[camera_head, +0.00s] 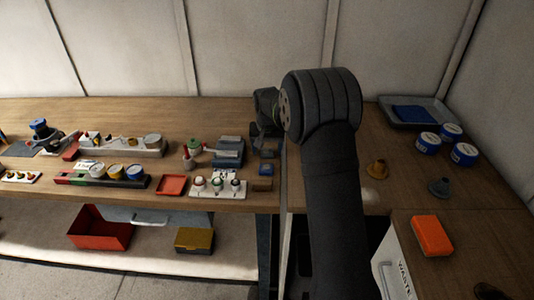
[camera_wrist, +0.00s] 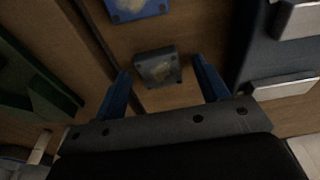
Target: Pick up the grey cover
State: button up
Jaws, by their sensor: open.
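A small grey block, which looks like the grey cover (camera_wrist: 158,70), lies on the wooden bench in the wrist view. It has a pale worn patch on its top. My gripper (camera_wrist: 161,68) is open, with its two blue fingers apart on the left and right of the cover. I see bench surface between the cover and each finger, and nothing is held. The height of the fingertips above the bench is hard to tell. In the head view my arm stands in front of this area, and I cannot clearly pick out the cover or the fingertips.
A blue block (camera_wrist: 136,8) lies close to the cover. A dark blue holder with grey blocks (camera_wrist: 285,88) stands to the right in the wrist view, and a dark green object (camera_wrist: 35,85) to the left. A white rack (camera_head: 217,188) and red tray (camera_head: 171,185) stand nearby.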

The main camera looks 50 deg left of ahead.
jog(key=c, duration=1.1)
jog(key=shift+r, duration=0.1)
